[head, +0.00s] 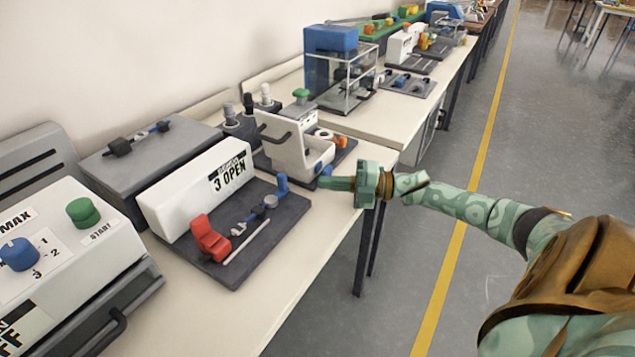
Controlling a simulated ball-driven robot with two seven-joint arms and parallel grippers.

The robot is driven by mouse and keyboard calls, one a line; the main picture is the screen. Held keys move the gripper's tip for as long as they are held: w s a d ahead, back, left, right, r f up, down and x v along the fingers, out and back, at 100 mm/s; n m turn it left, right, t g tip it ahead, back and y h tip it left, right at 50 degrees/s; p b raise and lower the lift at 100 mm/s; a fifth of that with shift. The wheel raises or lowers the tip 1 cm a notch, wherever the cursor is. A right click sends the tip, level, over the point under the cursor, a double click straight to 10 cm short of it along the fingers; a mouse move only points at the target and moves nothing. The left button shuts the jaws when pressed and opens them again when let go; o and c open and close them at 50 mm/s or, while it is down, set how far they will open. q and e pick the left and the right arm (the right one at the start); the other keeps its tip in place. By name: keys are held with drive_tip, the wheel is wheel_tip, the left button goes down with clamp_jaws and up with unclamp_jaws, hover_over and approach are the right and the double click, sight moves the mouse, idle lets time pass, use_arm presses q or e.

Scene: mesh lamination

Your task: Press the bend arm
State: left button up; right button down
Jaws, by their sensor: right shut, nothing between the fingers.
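My right gripper (328,183) is shut and empty, pointing left at the front edge of the bench. Its fingertips are just right of a dark base plate (283,234) that carries a red block (210,238), a thin pale rod (247,242) and an upright blue lever (282,186). I cannot tell for certain which part is the bend arm; the blue lever is the closest arm-like part. A small gap shows between the fingertips and that lever. The white bar behind the plate (195,188) reads "3 OPEN". My left gripper is not in view.
A white press with a green knob (301,96) stands just behind my right gripper. A control box with a green START button (83,211) and blue dial (19,254) is at the left. The bench front strip (285,290) is bare. The floor aisle lies right.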

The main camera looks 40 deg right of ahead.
drive_tip(key=s+d, duration=0.1)
drive_tip(key=d, duration=0.1)
drive_tip(key=s+d, duration=0.1)
drive_tip(key=d, duration=0.1)
drive_tip(key=shift+s+d, duration=0.1)
drive_tip(key=shift+s, duration=0.2)
drive_tip(key=shift+s+d, duration=0.25)
drive_tip(key=shift+d, duration=0.25)
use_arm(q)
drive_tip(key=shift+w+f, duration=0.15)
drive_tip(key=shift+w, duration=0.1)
use_arm(e)
drive_tip(key=shift+s+d+r, duration=0.1)
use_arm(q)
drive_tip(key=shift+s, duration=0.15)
